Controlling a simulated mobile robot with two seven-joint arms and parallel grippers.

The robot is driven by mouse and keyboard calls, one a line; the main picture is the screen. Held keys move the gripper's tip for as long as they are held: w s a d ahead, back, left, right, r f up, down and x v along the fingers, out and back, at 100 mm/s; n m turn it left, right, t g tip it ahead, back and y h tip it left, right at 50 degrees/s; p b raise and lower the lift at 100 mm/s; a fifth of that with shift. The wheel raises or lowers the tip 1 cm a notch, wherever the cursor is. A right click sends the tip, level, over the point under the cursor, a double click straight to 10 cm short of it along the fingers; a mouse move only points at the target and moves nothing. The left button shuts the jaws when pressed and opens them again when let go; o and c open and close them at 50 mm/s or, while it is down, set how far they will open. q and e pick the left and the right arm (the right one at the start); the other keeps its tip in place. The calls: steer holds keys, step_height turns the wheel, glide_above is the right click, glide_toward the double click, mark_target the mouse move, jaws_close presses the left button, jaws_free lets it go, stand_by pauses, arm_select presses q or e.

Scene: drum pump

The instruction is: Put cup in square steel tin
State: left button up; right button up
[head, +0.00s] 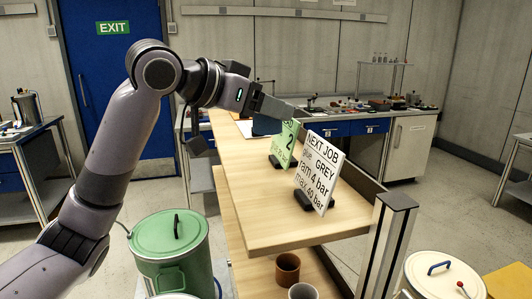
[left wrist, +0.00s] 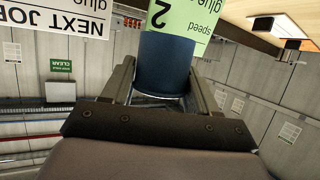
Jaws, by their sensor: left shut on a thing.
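My left gripper (head: 276,107) is above the upper wooden shelf, near the signs. It is shut on a dark blue cup (head: 264,126), which shows just below the fingers in the head view. In the left wrist view the blue cup (left wrist: 165,65) sits between the two fingers (left wrist: 162,88). A brown cup (head: 288,267) and a grey cup (head: 302,292) stand on the lower wooden board. I cannot make out a square steel tin in either view. My right gripper is not in view.
A white sign (head: 319,172) and a green sign (head: 284,144) stand on the upper shelf (head: 262,208). A green lidded drum (head: 170,243) is at the left, a white lidded drum (head: 444,276) at the right. A metal post (head: 388,240) stands by the shelf's right corner. The shelf's front is clear.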

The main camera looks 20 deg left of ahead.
arm_select(q)
steer(key=shift+f, duration=4.3)
steer(key=o, duration=1.1)
steer(key=shift+f, duration=0.15)
